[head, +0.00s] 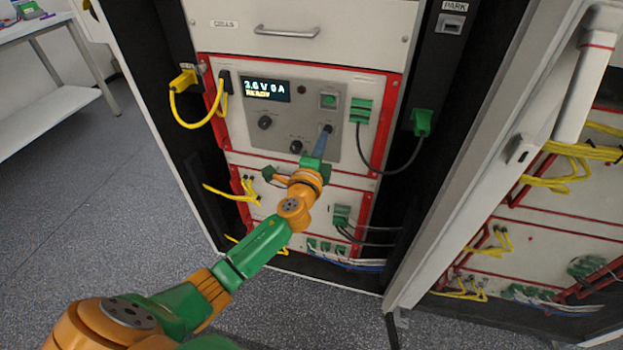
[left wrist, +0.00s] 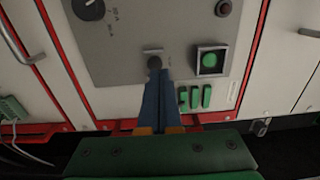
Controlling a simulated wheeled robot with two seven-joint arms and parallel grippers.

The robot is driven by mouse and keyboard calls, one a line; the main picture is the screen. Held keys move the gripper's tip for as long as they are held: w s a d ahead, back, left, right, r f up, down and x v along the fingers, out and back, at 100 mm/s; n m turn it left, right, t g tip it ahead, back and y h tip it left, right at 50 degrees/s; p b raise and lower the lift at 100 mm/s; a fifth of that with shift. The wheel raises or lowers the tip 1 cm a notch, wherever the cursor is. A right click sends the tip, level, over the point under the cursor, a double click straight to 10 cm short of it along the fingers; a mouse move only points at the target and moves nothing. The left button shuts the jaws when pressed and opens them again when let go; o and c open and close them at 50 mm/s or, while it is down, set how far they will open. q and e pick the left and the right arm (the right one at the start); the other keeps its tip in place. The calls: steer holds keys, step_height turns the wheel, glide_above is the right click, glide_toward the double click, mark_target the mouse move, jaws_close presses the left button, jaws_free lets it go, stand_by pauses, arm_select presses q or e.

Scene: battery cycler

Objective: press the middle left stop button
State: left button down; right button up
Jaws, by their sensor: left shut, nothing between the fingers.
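My right gripper is out of view.
A small dark red round part (head: 301,90) and two black knobs (head: 265,122) share the panel. Green plugs (head: 361,110) with a black cable are just right of it. Yellow cables (head: 198,123) hang at left. An open cabinet door (head: 480,150) stands at right.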

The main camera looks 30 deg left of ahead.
arm_select(q)
steer(key=v, duration=1)
steer(key=shift+r, duration=0.15)
